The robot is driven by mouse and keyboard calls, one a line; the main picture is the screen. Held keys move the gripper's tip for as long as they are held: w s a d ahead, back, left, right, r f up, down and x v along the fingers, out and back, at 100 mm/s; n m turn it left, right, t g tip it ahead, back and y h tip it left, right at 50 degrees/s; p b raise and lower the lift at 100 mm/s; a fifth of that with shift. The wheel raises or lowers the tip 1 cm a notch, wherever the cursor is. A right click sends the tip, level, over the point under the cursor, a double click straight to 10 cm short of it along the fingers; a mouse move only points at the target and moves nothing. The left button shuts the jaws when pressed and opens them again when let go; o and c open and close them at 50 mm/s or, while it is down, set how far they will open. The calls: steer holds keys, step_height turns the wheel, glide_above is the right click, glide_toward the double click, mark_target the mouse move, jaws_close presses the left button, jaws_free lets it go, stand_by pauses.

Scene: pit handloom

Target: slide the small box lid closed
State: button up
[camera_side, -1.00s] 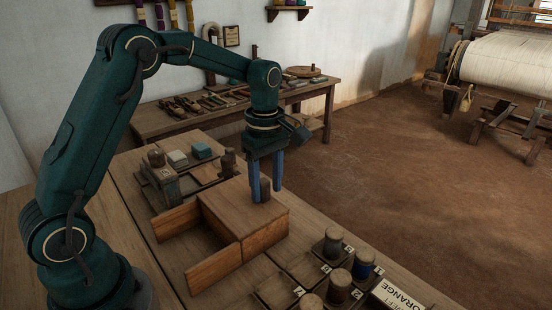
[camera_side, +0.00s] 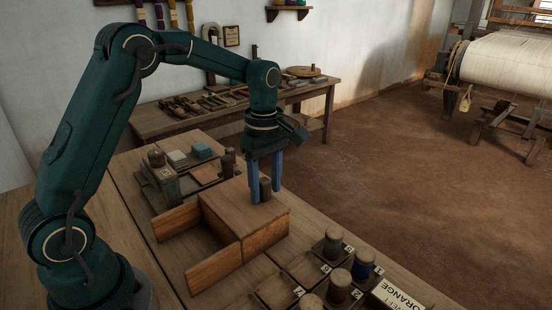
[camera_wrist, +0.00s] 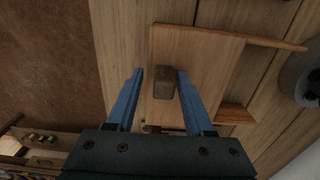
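A small wooden box stands on the bench, with side walls (camera_side: 214,268) reaching out to the left. Its flat wooden lid (camera_side: 228,203) covers the right part, leaving the left part uncovered. The lid also shows in the wrist view (camera_wrist: 205,62), between the box walls (camera_wrist: 275,43). A dark brown upright knob (camera_side: 265,186) stands near the lid's right end. My gripper (camera_side: 265,191) points down with its blue fingers on either side of the knob. In the wrist view, my gripper (camera_wrist: 160,74) is open, with a gap on each side of the knob (camera_wrist: 163,82).
Trays with spools and small blocks (camera_side: 178,158) stand behind the box. Bare bench (camera_side: 160,262) lies left of the box.

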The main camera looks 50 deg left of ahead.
steer(key=shift+o, duration=0.8)
steer(key=shift+r, duration=3.25)
